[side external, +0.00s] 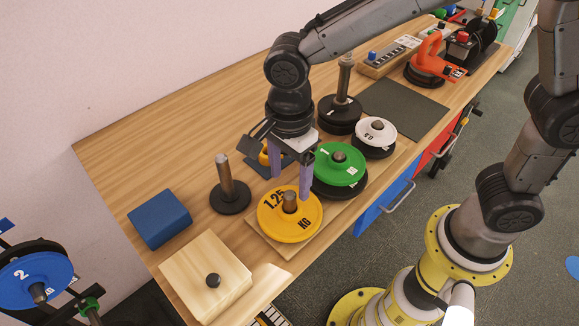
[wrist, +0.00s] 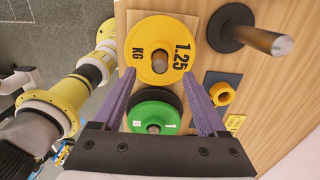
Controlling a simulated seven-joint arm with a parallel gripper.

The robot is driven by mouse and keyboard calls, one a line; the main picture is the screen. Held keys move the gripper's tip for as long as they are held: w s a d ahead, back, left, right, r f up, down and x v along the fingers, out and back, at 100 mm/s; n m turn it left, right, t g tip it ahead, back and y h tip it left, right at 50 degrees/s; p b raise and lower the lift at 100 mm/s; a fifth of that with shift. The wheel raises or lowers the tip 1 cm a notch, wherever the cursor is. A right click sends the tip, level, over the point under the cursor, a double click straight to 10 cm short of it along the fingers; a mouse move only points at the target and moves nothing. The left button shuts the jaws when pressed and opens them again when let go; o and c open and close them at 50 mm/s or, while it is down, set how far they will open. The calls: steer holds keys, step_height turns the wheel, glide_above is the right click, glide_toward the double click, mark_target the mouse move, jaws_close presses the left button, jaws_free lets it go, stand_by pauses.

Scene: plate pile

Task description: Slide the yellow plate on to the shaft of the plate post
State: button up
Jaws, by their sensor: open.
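The yellow plate (side external: 304,226), marked 1.25 KG, lies flat on a wooden board, with a short peg standing up through its centre hole. It also shows in the wrist view (wrist: 142,35), just beyond the fingertips. A bare post with a metal shaft (side external: 224,175) on a round black base (side external: 231,203) stands left of the plate; its shaft also shows in the wrist view (wrist: 262,38). My gripper (side external: 291,184) is open and empty, its purple fingers pointing down above the yellow plate's back edge. In the wrist view its fingertips (wrist: 157,78) are spread apart.
A green plate (side external: 340,172) on a black one sits behind the yellow plate, with a white plate (side external: 376,134) beyond. A taller post (side external: 345,80) stands at the back. A blue block (side external: 158,218) and wooden box (side external: 205,270) lie left. A small yellow ring (wrist: 222,93) sits nearby.

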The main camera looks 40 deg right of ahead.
mark_target(289, 192)
steer(key=shift+f, duration=3.65)
steer(key=shift+c, duration=0.3)
jaws_close()
steer(key=shift+w+r, duration=0.1)
